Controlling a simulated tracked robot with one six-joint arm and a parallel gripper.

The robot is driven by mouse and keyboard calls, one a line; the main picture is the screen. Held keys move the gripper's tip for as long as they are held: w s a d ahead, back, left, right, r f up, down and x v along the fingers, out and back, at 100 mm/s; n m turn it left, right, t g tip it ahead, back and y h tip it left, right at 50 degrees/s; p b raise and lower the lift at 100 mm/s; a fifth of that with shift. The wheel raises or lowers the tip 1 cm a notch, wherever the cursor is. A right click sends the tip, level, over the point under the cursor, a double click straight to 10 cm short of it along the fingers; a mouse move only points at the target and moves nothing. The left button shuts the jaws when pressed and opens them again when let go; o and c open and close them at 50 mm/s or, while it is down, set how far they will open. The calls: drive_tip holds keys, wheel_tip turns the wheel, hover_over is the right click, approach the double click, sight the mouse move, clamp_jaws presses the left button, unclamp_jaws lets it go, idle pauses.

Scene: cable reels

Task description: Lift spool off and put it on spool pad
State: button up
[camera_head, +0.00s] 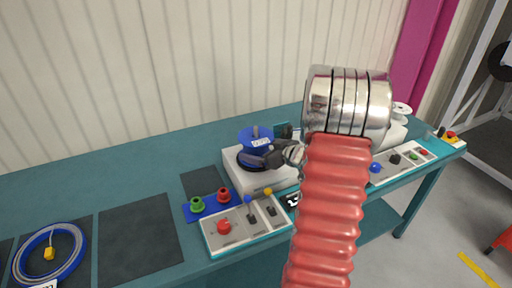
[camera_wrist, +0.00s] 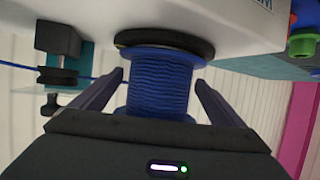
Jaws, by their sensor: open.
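A blue spool (camera_head: 254,133) with a white label stands on a white machine box (camera_head: 236,176) on the teal bench. In the wrist view, the spool (camera_wrist: 160,82) shows its blue winding with a dark disc at its machine end. My gripper (camera_head: 268,157) is open at the spool, with one finger on each side of it in the wrist view (camera_wrist: 160,90). Small gaps seem to show between fingers and winding. Dark square pads lie on the bench, one large (camera_head: 140,240) and one smaller (camera_head: 199,182); I cannot tell which is the spool pad.
A blue tray (camera_head: 212,208) holds green and red pieces. A control panel (camera_head: 246,232) with a red knob stands in front of the machine, another panel (camera_head: 404,160) to the right. A blue cable coil (camera_head: 48,252) lies far left. In the wrist view, a blue cable (camera_wrist: 20,66) runs left.

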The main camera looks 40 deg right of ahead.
drive_tip(key=shift+c, duration=0.6)
drive_tip(key=shift+r, duration=0.1)
drive_tip(key=c, duration=1.6)
wheel_tip(320, 180, up, 18)
idle(0.3)
